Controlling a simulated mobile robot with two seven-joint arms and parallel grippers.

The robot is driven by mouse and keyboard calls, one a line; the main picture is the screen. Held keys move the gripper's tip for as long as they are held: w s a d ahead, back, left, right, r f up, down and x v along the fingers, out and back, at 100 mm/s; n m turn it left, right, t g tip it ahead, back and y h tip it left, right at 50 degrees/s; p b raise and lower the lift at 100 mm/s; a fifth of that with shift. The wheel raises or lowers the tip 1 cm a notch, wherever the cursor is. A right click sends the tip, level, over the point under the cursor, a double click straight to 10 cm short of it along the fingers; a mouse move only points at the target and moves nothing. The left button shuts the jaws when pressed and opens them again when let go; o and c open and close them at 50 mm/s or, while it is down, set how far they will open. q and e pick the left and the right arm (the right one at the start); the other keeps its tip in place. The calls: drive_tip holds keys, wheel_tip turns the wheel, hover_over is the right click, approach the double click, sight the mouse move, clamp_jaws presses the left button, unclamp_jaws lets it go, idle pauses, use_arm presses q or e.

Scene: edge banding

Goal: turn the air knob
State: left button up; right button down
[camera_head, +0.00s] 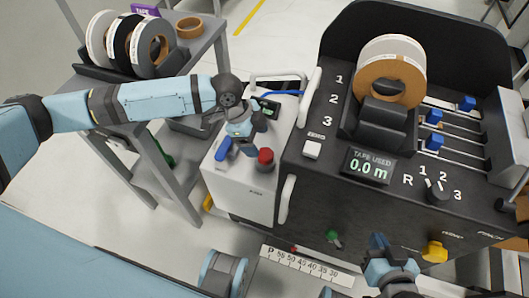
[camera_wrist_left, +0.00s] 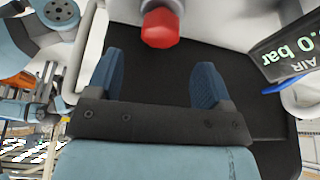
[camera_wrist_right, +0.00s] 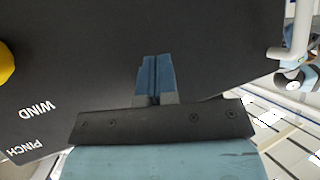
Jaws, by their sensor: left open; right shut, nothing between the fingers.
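A red knob (camera_head: 265,158) stands on top of the white box at the left side of the black machine. The left wrist view shows the red knob (camera_wrist_left: 160,27) beyond the fingertips, with an air display (camera_wrist_left: 290,48) at the right reading 0.0 bar. My left gripper (camera_head: 242,143) is over the white box beside the knob, open, its two blue fingers apart and not touching the knob. My right gripper (camera_head: 379,244) is shut and empty in front of the machine's lower front. It also shows in the right wrist view (camera_wrist_right: 155,60).
The black machine (camera_head: 300,185) carries a tape roll (camera_head: 390,80), a "TAPE USED 0.0 m" display (camera_head: 369,166) and a selector (camera_head: 437,193). A green knob (camera_head: 333,237) and yellow knob (camera_head: 434,251) are on its front. A grey cart (camera_head: 180,150) with tape rolls stands at left.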

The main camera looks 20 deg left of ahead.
sight(265, 153)
use_arm(q)
drive_tip(key=b+x, duration=0.1)
drive_tip(key=x, duration=0.5)
use_arm(e)
drive_tip(key=shift+w+r, duration=0.25)
drive_tip(key=shift+r, duration=0.05)
use_arm(q)
drive_tip(key=shift+c, duration=0.4)
use_arm(e)
drive_tip(key=shift+t, duration=0.3)
